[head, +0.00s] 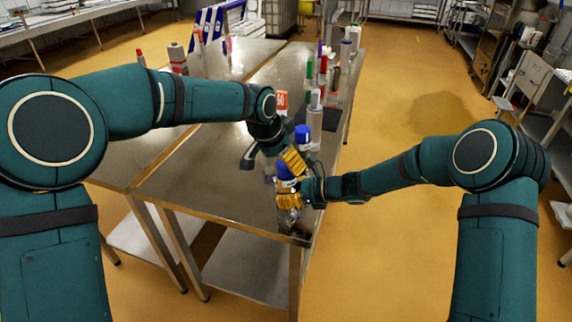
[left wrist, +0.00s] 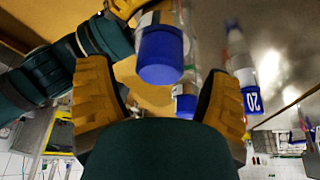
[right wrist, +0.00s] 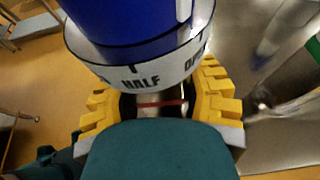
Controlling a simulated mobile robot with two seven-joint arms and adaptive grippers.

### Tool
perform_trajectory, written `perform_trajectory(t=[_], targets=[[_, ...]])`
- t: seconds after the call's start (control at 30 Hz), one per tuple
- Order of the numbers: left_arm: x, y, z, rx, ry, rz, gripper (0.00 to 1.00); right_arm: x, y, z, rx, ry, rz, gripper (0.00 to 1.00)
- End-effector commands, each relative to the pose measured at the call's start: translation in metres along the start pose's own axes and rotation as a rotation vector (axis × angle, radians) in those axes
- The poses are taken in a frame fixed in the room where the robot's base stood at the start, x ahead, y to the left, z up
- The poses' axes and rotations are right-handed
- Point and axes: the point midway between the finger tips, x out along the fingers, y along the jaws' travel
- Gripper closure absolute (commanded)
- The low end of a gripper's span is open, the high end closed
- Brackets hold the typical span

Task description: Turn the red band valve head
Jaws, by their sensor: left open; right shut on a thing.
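The valve with a blue head (head: 285,170) stands near the table's front corner. In the right wrist view its blue head (right wrist: 130,22) sits above a white ring (right wrist: 150,68) lettered "HALF". A thin red band (right wrist: 162,104) shows on the metallic body below. My right gripper (head: 290,195) is shut on this body, below the ring. My left gripper (left wrist: 160,90) is open, with the blue head (left wrist: 165,55) showing between its yellow fingers from above. Whether they touch it I cannot tell.
A second blue-topped item (head: 302,135) stands close behind. An orange cap marked "50" (head: 281,100) and a grey cylinder (head: 315,118) are further back. The table's left part (head: 200,170) is clear.

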Motion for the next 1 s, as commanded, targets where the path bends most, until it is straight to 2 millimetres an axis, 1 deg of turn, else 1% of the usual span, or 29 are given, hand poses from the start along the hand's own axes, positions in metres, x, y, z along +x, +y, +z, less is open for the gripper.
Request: perform_trajectory(t=[0.03,0.1,0.2,0.33,0.57,0.6,0.67,0.7,0.77,1.0], targets=[[0.007,0.000,0.000,0.000,-0.001,0.000,0.20,0.000,0.000,0.000,0.000,-0.001,0.000,0.98],[0.015,0.000,0.000,0.001,-0.002,0.000,0.20,0.000,0.000,0.000,0.000,-0.001,0.000,0.98],[0.021,0.000,0.000,0.001,0.000,-0.001,0.20,0.000,0.000,0.000,0.000,-0.001,0.000,0.98],[0.024,0.000,0.000,0.001,0.000,-0.001,0.20,0.000,0.000,0.000,0.000,-0.001,0.000,0.98],[0.024,0.000,0.000,0.001,0.000,-0.001,0.20,0.000,0.000,0.000,0.000,-0.001,0.000,0.98],[0.024,0.000,0.000,0.001,0.000,-0.001,0.34,0.000,0.000,0.000,0.000,-0.001,0.000,0.98],[0.024,0.000,0.000,0.001,0.000,-0.001,0.55,0.000,0.000,0.000,0.000,-0.001,0.000,0.98],[0.024,0.000,0.000,0.001,0.000,-0.001,0.69,0.000,0.000,0.000,0.000,-0.001,0.000,0.98],[0.024,0.000,0.000,0.001,0.000,-0.001,0.88,0.000,0.000,0.000,0.000,-0.001,0.000,0.98],[0.024,0.000,0.000,0.009,0.000,0.003,0.89,0.000,0.000,0.000,0.000,-0.001,0.000,0.98]])
